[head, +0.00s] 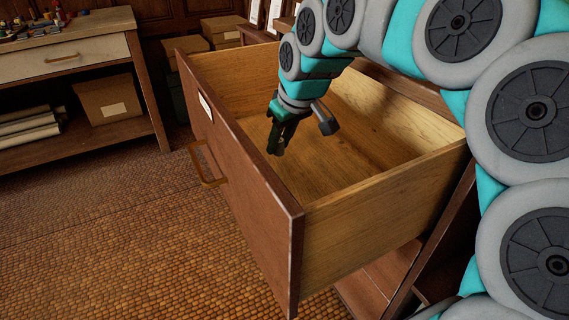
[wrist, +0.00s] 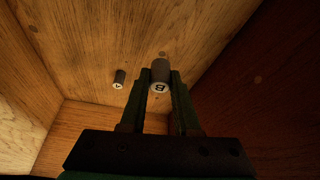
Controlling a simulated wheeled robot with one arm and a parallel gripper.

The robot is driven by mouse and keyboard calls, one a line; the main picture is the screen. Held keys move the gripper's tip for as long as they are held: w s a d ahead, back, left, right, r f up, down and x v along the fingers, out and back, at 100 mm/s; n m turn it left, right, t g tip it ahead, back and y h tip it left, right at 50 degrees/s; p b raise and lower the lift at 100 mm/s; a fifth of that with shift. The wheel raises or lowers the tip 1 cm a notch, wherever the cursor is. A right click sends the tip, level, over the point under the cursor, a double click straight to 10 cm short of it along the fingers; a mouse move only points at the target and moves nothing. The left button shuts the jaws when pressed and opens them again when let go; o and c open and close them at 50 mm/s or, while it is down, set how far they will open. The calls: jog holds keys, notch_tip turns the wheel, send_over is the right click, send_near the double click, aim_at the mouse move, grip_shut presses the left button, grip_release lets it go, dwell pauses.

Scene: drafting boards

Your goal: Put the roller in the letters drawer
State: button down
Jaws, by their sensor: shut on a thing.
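The open drawer (head: 380,205) is wooden, with a reddish-brown front, a brass-coloured handle and a small white label too small to read. My gripper (head: 277,150) reaches down inside it, above the floor. In the wrist view my gripper (wrist: 162,90) is shut on a short dark cylinder, the roller (wrist: 161,70), with a pale end marked like a "B". A smaller-looking dark cylinder (wrist: 119,77) with a marked pale end is left of the fingers, seemingly on the drawer floor. The roller is mostly hidden in the head view.
The drawer walls rise around my gripper. At the left stands a table (head: 75,50) with small items on top, and a cardboard box (head: 108,98) and paper rolls (head: 28,128) on its shelf. More boxes (head: 222,30) stand behind the drawer. The woven floor (head: 110,230) in front is clear.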

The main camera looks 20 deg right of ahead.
jog(key=shift+f, duration=3.4)
jog(key=shift+f, duration=0.2)
jog(key=c, duration=0.6)
grip_release()
jog(key=shift+r, duration=0.1)
jog(key=shift+c, duration=0.2)
jog(key=shift+r, duration=0.55)
jog(key=v, duration=1.1)
jog(key=shift+s, duration=0.25)
